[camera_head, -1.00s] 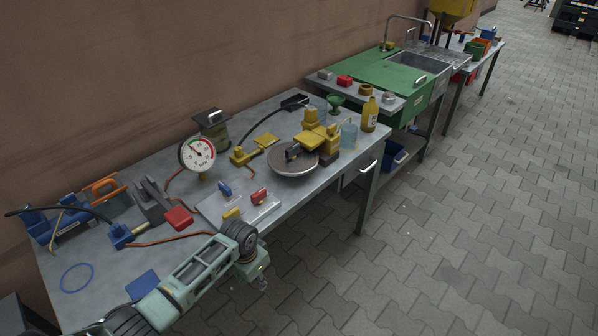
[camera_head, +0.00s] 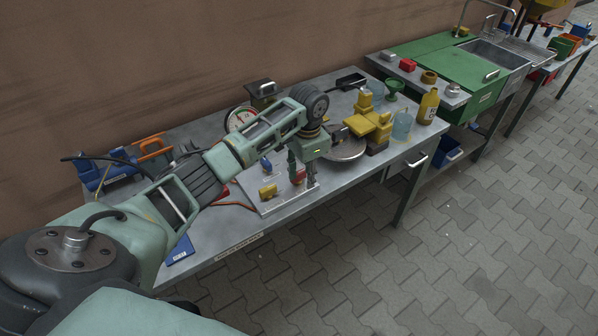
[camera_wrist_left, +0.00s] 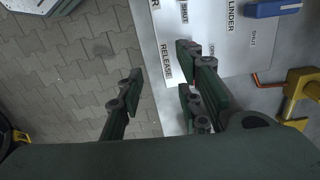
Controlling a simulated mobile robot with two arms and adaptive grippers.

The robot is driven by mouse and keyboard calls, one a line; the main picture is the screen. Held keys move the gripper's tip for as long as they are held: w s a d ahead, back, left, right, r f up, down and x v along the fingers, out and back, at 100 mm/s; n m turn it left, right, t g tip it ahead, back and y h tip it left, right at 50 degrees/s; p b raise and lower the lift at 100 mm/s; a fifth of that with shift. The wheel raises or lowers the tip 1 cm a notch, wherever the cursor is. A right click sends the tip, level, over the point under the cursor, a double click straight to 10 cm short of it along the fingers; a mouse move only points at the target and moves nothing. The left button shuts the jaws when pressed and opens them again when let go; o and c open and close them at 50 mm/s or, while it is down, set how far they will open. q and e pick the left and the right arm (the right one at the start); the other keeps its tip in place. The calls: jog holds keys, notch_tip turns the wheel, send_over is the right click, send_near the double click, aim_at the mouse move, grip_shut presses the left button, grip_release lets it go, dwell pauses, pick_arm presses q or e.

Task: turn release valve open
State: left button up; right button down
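A pale valve plate (camera_head: 269,207) lies on the workbench with a yellow handle (camera_head: 268,191), a blue handle (camera_head: 266,162) and a red handle (camera_head: 299,176). My left gripper (camera_head: 303,178) hangs over the plate's right part, close to the red handle and partly covering it. In the left wrist view, its dark fingers (camera_wrist_left: 162,85) are spread, with a clear gap between them. The printed word RELEASE on the plate (camera_wrist_left: 225,45) shows beside them. The blue handle (camera_wrist_left: 275,8) is at the top right there. My right gripper is out of view.
The gauge (camera_head: 240,118) is partly behind my arm. The floor in front is free.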

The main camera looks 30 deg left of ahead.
aim_at(298, 173)
pick_arm(q)
jog(key=shift+n, duration=0.4)
jog(key=w+a+r, duration=0.1)
jog(key=a+r, duration=0.1)
jog(key=w+a+r, duration=0.1)
jog(key=a, duration=0.1)
jog(key=shift+w+r, duration=0.15)
jog(key=shift+r, duration=0.2)
notch_tip(298, 173, down, 8)
jog(key=shift+r+p, duration=0.25)
jog(key=shift+p, duration=0.1)
jog(key=shift+c, duration=0.6)
grip_shut()
